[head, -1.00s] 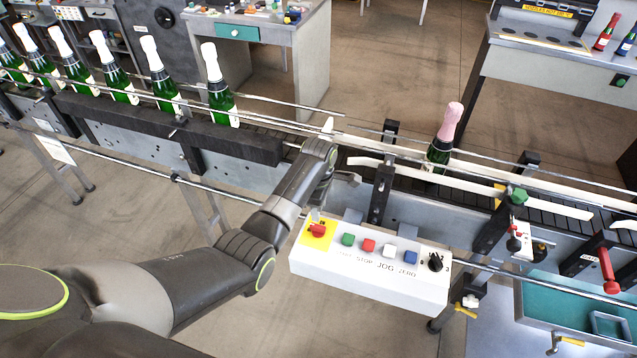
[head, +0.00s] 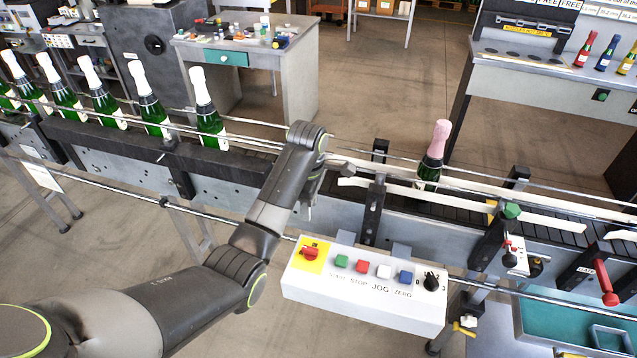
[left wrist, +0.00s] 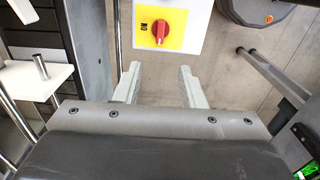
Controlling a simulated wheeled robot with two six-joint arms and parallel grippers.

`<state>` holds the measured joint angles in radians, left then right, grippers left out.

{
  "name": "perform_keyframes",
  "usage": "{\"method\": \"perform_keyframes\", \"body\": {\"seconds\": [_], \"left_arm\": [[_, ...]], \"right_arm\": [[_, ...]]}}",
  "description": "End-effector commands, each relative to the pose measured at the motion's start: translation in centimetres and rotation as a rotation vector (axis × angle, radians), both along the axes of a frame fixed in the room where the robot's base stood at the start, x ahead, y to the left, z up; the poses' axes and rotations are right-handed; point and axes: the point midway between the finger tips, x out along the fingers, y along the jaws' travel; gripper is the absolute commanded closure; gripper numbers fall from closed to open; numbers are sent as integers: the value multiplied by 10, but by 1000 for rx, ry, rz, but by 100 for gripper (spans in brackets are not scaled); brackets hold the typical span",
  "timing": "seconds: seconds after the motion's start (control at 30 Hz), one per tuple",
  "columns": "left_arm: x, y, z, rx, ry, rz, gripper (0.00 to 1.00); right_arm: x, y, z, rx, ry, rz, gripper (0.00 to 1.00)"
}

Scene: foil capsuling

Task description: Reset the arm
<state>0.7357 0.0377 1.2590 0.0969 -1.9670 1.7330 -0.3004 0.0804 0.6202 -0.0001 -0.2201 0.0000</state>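My left arm (head: 275,215) reaches in from the lower left, its wrist (head: 305,140) by the conveyor's near side. Its gripper is mostly hidden behind the wrist in the head view. In the left wrist view the left gripper (left wrist: 159,80) is open, its two pale fingers apart with only floor between them. Beyond the fingertips is the red rotary switch (left wrist: 160,32) on its yellow plate, apart from the gripper. In the head view this red switch (head: 310,252) sits at the left end of the white control box (head: 365,305). My right gripper is not in view.
The conveyor (head: 235,180) crosses the view with guide rails. Several green bottles with white tops (head: 200,90) stand at left; one pink-topped bottle (head: 434,155) stands right of my wrist. Buttons and a black knob (head: 432,283) line the box. A teal tray (head: 550,300) is at lower right.

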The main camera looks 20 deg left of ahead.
Motion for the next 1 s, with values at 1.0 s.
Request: {"method": "perform_keyframes", "body": {"seconds": [1.0], "left_arm": [[-248,106,-106,175,-169,-975,64]], "right_arm": [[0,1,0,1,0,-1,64]]}}
